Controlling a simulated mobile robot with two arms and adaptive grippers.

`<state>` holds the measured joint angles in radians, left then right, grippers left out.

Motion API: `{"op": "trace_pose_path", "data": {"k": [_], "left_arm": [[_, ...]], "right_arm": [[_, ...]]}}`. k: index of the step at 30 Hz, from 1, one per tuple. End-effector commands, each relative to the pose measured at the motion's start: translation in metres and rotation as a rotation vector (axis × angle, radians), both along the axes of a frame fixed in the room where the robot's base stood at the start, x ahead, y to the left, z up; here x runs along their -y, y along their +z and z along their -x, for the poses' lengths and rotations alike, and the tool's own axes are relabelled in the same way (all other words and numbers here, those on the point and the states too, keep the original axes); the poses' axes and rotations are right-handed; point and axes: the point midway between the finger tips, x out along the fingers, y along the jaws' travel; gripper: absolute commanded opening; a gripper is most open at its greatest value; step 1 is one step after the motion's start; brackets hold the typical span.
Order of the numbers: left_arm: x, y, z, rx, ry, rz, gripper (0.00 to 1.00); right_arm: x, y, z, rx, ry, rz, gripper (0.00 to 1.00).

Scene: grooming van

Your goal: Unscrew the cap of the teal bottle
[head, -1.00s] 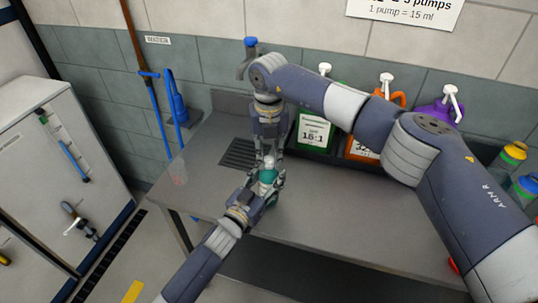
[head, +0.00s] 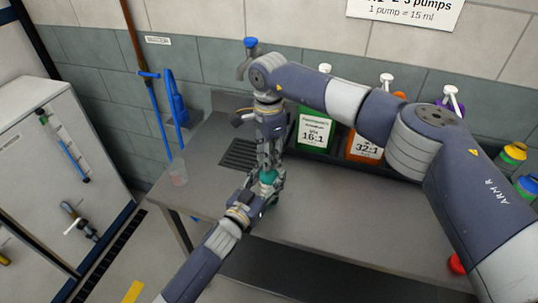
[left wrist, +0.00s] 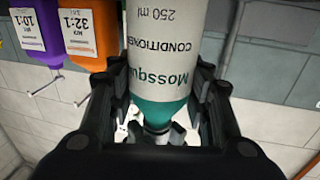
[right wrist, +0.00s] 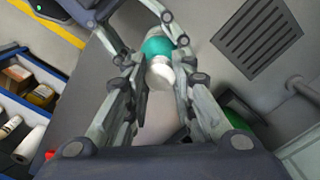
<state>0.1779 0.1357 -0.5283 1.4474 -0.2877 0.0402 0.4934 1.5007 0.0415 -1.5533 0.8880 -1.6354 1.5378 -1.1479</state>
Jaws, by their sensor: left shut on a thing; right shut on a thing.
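The teal bottle (head: 268,177) stands upright over the steel table, largely hidden by both grippers. In the left wrist view its pale, printed body and teal shoulder (left wrist: 160,112) appear upside down. My left gripper (left wrist: 161,92) is shut around the body, one finger on each side. The white cap (right wrist: 160,73) shows beyond the teal shoulder in the right wrist view. My right gripper (right wrist: 160,88) is shut on the cap from above, its fingers on both sides. In the head view the right gripper (head: 270,160) hides the cap.
The steel table (head: 335,215) is clear in front and to the right. Green (head: 314,132) and orange (head: 363,148) pump jugs stand along the back, partly behind my right arm. A white cabinet (head: 50,165) stands left.

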Motion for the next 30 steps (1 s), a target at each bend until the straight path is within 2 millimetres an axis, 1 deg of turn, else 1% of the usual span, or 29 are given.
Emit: {"op": "trace_pose_path", "data": {"k": [3,9,12,15,30], "left_arm": [[0.0006,-0.0011,0.0006,-0.002,-0.001,-0.001,0.00],[0.0006,-0.0011,0.0006,-0.002,-0.001,-0.001,0.00],[0.0006,-0.0012,0.0006,-0.002,-0.001,-0.001,0.00],[0.0006,-0.0012,0.0006,-0.002,-0.001,-0.001,0.00],[0.0004,-0.0013,0.0005,-0.002,0.000,0.000,0.00]], "right_arm": [[-0.0002,0.0006,-0.0004,0.002,0.221,-0.001,0.00],[-0.0003,0.0010,-0.0001,0.001,0.592,0.000,0.00],[-0.0003,0.0011,-0.0001,0.001,0.735,0.000,0.00],[-0.0001,0.0011,0.0000,0.001,0.826,0.000,0.00],[-0.0002,0.0010,0.0000,0.001,0.836,0.000,0.00]]}}
